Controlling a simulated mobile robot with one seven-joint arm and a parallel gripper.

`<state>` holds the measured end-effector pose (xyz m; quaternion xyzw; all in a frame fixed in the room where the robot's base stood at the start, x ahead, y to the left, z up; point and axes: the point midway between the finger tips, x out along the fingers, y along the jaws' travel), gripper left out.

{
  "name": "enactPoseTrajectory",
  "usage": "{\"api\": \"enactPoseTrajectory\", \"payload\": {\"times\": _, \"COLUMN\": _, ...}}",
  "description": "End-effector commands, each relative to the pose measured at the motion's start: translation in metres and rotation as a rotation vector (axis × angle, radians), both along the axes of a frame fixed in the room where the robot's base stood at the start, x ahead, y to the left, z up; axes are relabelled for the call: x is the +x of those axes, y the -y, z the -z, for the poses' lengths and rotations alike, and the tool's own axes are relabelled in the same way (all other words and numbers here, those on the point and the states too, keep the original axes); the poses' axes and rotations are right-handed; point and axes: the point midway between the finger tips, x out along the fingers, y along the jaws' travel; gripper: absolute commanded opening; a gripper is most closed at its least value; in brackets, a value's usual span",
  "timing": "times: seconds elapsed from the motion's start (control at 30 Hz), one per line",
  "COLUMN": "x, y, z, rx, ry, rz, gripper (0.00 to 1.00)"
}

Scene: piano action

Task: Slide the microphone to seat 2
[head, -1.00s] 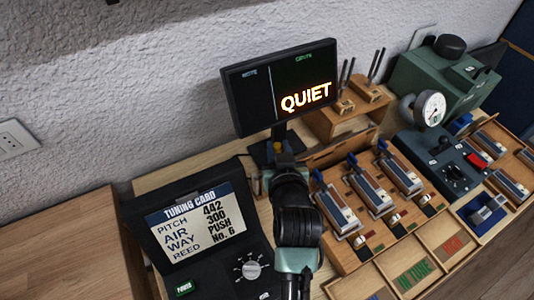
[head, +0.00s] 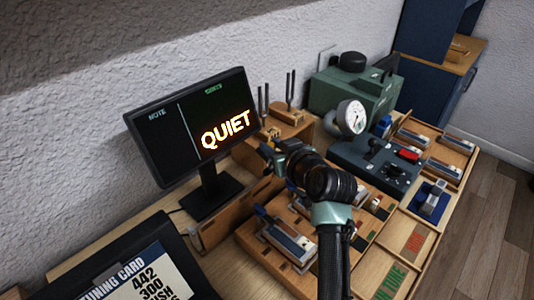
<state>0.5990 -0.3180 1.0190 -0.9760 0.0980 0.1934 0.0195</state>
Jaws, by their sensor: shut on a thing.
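My gripper (head: 270,153) reaches over the back of the wooden reed rack (head: 248,243), to the right of the black screen. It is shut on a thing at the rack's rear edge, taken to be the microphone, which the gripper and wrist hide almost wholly. One blue-and-steel reed unit (head: 288,240) shows in the left of the rack. My arm covers much of the other units. No seat number can be read, so I cannot tell which seat is number 2.
The black screen (head: 193,125) reads QUIET. A tuning card (head: 145,285) is at the lower left. Tuning forks (head: 288,108) stand behind my gripper. A blue control box (head: 375,165) with a gauge (head: 351,117) and a green machine (head: 352,92) stand to the right.

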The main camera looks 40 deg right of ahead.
Motion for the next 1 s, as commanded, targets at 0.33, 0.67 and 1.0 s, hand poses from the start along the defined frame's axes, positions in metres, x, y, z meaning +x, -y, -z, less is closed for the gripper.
{"api": "enactPoseTrajectory", "payload": {"times": 0.33, "x": 0.0, "y": 0.0, "z": 0.0, "rx": 0.0, "ry": -0.001, "rz": 0.0, "gripper": 0.46}}
{"api": "enactPoseTrajectory", "payload": {"times": 0.67, "x": 0.0, "y": -0.001, "z": 0.0, "rx": 0.0, "ry": -0.001, "rz": 0.0, "gripper": 0.59}}
{"api": "enactPoseTrajectory", "payload": {"times": 1.0, "x": -0.027, "y": -0.005, "z": -0.011, "rx": -0.001, "ry": 0.0, "rz": 0.002, "gripper": 0.59}}
